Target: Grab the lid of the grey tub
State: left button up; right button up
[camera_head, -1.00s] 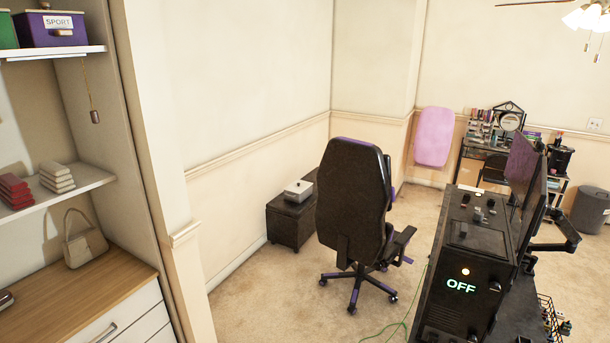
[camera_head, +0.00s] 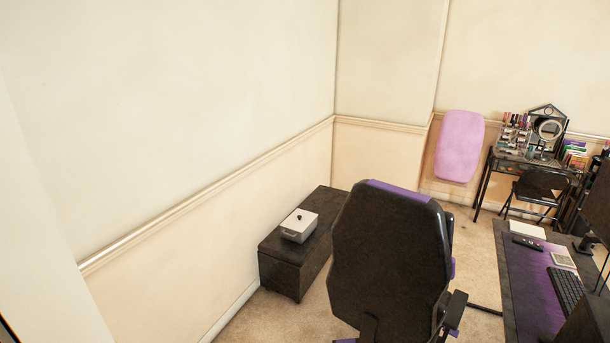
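A small light-grey tub (camera_head: 296,234) stands on a low dark bench against the left wall. Its lid (camera_head: 300,221) is on top and has a small dark knob. The tub is some way off, beyond and left of the office chair. Neither of my grippers shows in the head view.
The black and purple office chair (camera_head: 390,263) stands close in front, right of the dark bench (camera_head: 283,273). A desk (camera_head: 527,285) with a keyboard is at the right. A vanity table (camera_head: 530,160) stands at the back. Carpet (camera_head: 316,300) shows between bench and chair.

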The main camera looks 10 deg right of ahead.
aim_at(300, 219)
jog(key=i+j+z, duration=0.1)
jog(key=i+z, duration=0.15)
jog(key=i, duration=0.3)
jog(key=i+j+z, duration=0.25)
jog(key=i, duration=0.3)
jog(key=i+j+z, duration=0.3)
jog(key=i, duration=0.2)
jog(key=i+j+z, duration=0.25)
jog(key=z, duration=0.2)
jog(key=i+j+z, duration=0.6)
jog(key=j+z, duration=0.25)
jog(key=i+j+z, duration=0.15)
jog(key=j+z, duration=0.3)
